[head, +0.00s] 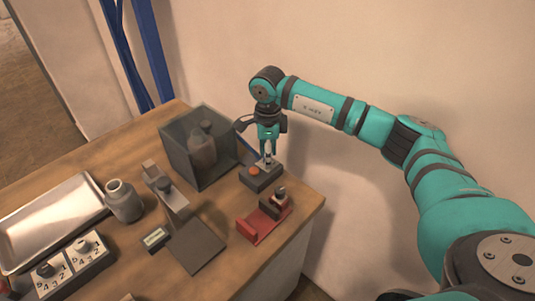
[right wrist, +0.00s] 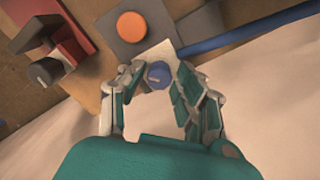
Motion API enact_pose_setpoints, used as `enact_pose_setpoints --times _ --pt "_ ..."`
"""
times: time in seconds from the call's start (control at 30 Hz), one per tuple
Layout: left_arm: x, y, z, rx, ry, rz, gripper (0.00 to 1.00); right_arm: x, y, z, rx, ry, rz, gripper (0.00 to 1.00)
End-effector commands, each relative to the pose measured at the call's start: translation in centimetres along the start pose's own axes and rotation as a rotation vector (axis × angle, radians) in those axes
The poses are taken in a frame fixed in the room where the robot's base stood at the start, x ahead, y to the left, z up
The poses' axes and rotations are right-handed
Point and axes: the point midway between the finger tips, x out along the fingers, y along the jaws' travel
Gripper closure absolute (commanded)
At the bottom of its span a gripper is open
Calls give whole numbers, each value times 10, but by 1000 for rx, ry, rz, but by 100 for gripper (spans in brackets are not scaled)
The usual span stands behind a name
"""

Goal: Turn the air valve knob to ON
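A small blue knob (right wrist: 157,73) sits on a pale plate (right wrist: 158,54) at the edge of a dark grey box, which also bears an orange button (right wrist: 131,26). I take this blue knob for the air valve knob. In the head view the grey box (head: 262,180) stands near the table's back right edge. My right gripper (head: 268,155) points down over the pale plate. In the right wrist view its fingers (right wrist: 159,78) are drawn in, one on each side of the blue knob; whether they touch it is unclear. No ON marking is legible. My left gripper is not in view.
A red fixture (head: 255,228) with a dark knob stands in front of the grey box. An open grey bin (head: 183,160) with bottles is left of my right gripper. A blue tube (right wrist: 255,28) runs beside the pale plate. A metal tray (head: 50,222) lies far left.

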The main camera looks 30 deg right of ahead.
Motion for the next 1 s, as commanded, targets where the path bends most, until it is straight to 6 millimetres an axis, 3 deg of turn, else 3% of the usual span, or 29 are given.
enact_pose_setpoints --times 0.27,0.7,1.0 --pt "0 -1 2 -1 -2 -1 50 -8 0 1 -2 -3 -1 66" --pt "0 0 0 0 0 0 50 -94 -1 0 0 -3 -3 66" --pt "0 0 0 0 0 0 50 -120 0 -1 0 -1 0 66"
